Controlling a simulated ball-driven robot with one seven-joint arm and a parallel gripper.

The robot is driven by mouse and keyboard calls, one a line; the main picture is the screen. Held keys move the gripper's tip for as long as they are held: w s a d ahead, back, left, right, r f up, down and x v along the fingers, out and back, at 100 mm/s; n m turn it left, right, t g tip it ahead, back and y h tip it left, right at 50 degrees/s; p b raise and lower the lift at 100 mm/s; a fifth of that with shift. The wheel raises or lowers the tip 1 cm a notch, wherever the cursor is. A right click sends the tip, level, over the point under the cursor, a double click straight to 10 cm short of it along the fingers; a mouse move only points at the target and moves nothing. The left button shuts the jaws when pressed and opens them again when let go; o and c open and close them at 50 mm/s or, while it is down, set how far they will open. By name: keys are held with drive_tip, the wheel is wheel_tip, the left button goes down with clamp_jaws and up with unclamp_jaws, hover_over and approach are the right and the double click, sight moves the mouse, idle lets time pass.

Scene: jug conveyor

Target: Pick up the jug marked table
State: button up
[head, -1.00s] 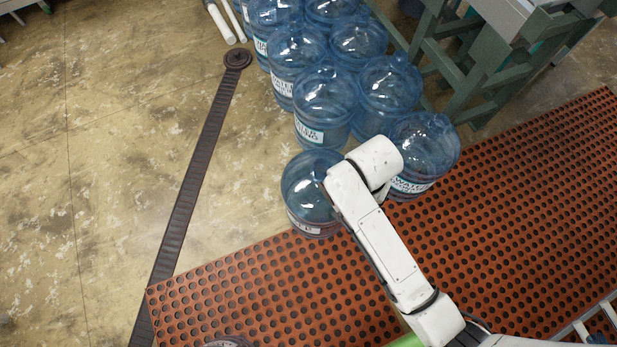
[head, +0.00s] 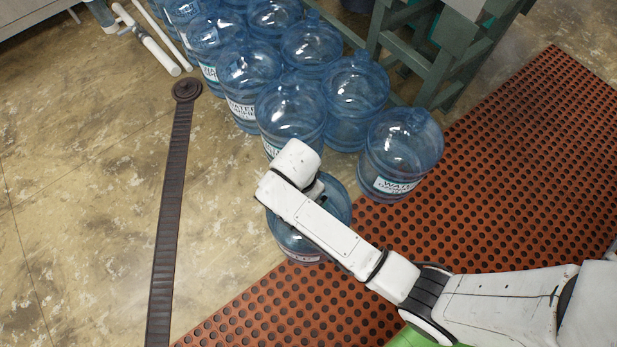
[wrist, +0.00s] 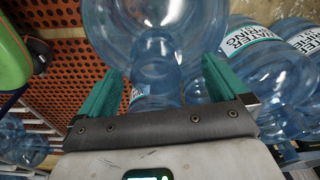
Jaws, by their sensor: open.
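A clear blue jug (head: 335,205) stands at the near end of the jug group, at the orange mat's edge. My arm crosses over it and hides much of it; its low label is too small to read, so I cannot confirm that it is marked table. My gripper (wrist: 158,68) shows in the wrist view with its two teal fingers apart. A clear blue jug (wrist: 160,25) lies ahead and between the fingers, its label mostly hidden. I cannot tell whether the fingers touch it. In the head view the fingers are hidden behind my arm.
Several blue water jugs stand packed behind, the closest being one right of my arm (head: 400,150) and one behind it (head: 290,110). A green metal frame (head: 385,45) stands beyond. Bare floor (head: 90,200) is free at left; the orange perforated mat (head: 500,170) spreads right.

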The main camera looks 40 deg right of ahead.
drive_tip(key=f, duration=0.1)
drive_tip(key=f+b, duration=0.1)
drive_tip(key=f, duration=0.1)
drive_tip(key=d+f+b, duration=0.1)
drive_tip(key=f, duration=0.1)
drive_tip(key=shift+s, duration=0.2)
drive_tip(key=shift+c, duration=0.3)
clamp_jaws()
idle(0.4)
